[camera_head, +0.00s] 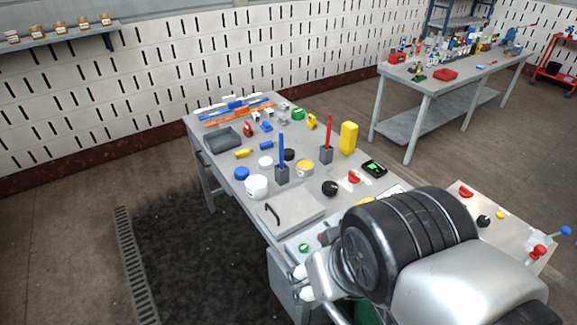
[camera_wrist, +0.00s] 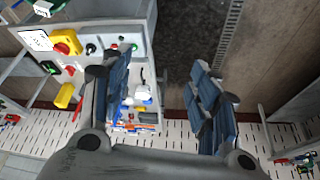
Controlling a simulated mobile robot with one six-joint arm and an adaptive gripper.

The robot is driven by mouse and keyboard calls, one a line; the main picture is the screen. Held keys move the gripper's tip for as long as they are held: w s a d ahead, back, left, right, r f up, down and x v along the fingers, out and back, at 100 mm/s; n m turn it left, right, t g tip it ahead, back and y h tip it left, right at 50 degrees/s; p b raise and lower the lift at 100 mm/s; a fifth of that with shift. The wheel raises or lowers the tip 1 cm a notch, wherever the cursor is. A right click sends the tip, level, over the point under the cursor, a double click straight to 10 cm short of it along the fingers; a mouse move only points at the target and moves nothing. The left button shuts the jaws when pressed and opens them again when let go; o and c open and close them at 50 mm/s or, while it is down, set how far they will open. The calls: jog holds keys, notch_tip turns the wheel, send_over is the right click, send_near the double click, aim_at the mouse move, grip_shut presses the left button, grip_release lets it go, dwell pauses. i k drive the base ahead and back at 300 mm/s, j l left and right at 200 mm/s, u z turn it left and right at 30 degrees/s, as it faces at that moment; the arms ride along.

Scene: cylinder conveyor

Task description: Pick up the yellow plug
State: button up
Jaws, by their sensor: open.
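A small yellow cylinder (camera_head: 243,153), which looks like the yellow plug, lies on its side on the workbench (camera_head: 222,186), left of a similar blue cylinder (camera_head: 266,145). In the head view my arm hides the bench's near right part.
A dark tray (camera_head: 222,138), blue (camera_head: 282,155) and red (camera_head: 329,130) upright rods, a tall yellow block (camera_head: 348,138) and a white jar (camera_head: 256,186) stand around. A flat plate with a black handle (camera_head: 291,208) lies nearer. Dark floor is clear left of the bench.

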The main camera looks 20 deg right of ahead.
aim_at(243, 153)
jog(key=z, duration=2.4)
jog(key=u, duration=1.95)
jog(key=k, duration=0.25)
jog(key=k+z, duration=0.15)
jog(key=z, duration=0.25)
jog(key=k+z, duration=0.1)
jog(key=z, duration=0.3)
jog(key=k+l+z, duration=0.15)
jog(key=z, duration=0.25)
jog(key=i+j+z, duration=0.2)
jog(key=j, duration=0.4)
jog(key=i+j+z, duration=0.1)
jog(key=j+z, duration=0.15)
jog(key=j, duration=0.35)
jog(key=j+z, duration=0.2)
jog(key=j, duration=0.45)
jog(key=i, duration=0.05)
